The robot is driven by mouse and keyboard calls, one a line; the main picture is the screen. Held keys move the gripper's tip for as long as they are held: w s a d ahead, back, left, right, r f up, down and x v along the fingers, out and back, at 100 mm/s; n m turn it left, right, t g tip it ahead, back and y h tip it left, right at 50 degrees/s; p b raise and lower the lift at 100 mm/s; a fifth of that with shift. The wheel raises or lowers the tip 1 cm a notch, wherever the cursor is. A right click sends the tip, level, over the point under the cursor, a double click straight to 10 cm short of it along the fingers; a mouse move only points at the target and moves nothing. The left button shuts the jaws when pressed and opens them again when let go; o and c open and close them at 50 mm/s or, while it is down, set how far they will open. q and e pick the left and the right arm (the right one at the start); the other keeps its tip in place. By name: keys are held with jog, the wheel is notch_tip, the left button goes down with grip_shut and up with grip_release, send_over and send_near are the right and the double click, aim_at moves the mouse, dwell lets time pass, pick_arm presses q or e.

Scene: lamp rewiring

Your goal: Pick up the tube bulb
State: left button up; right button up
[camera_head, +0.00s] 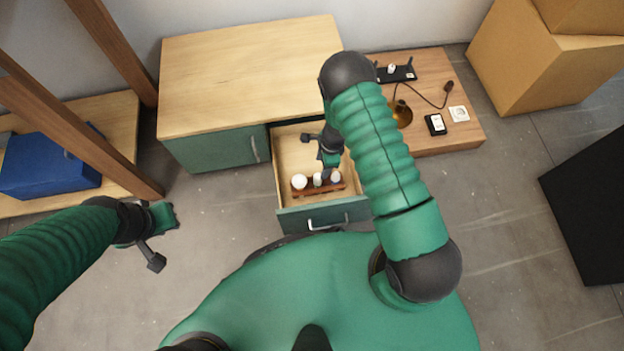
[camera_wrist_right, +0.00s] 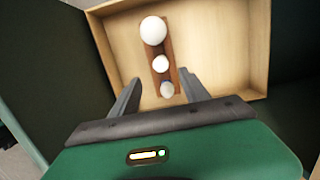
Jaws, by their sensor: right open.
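Three bulbs stand in a row in a reddish-brown wooden holder (camera_head: 310,191) inside the open drawer. They are a large white globe (camera_head: 299,181), a smaller white bulb (camera_head: 318,179) and a narrow, slightly bluish bulb (camera_wrist_right: 167,89). I see them end-on, so I cannot tell for sure which is the tube bulb. My right gripper (camera_head: 329,168) reaches down into the drawer, above the holder's right end. In the right wrist view its open fingers (camera_wrist_right: 160,97) are apart on either side of the narrow bulb's end, with nothing held. My left gripper (camera_head: 165,218) hangs over the floor at left; its fingers are unclear.
The drawer (camera_head: 290,220) has a green front and raised walls around the holder. The wooden cabinet top (camera_head: 245,70) is bare. A low table (camera_head: 440,130) at right carries a lamp with a cable, a black box and a socket. A blue box (camera_head: 50,165) lies at left.

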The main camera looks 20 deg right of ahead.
jog(key=f+b, duration=0.1)
jog(key=f, duration=0.2)
jog(key=f+b, duration=0.1)
jog(key=f, duration=0.1)
jog(key=a+f+b, duration=0.1)
jog(key=f, duration=0.2)
jog(key=shift+w+f+b, duration=0.1)
jog(key=shift+f+b, duration=0.2)
notch_tip(320, 180, down, 5)
jog(key=b, duration=0.4)
jog(key=shift+w+a, duration=0.15)
pick_arm(q)
jog(key=s+x, duration=0.2)
jog(key=x, duration=0.6)
jog(key=shift+w+f, duration=0.15)
jog(key=shift+f, duration=0.4)
pick_arm(e)
jog(key=shift+r, duration=0.15)
pick_arm(q)
jog(key=shift+d, duration=0.1)
pick_arm(e)
grip_shut()
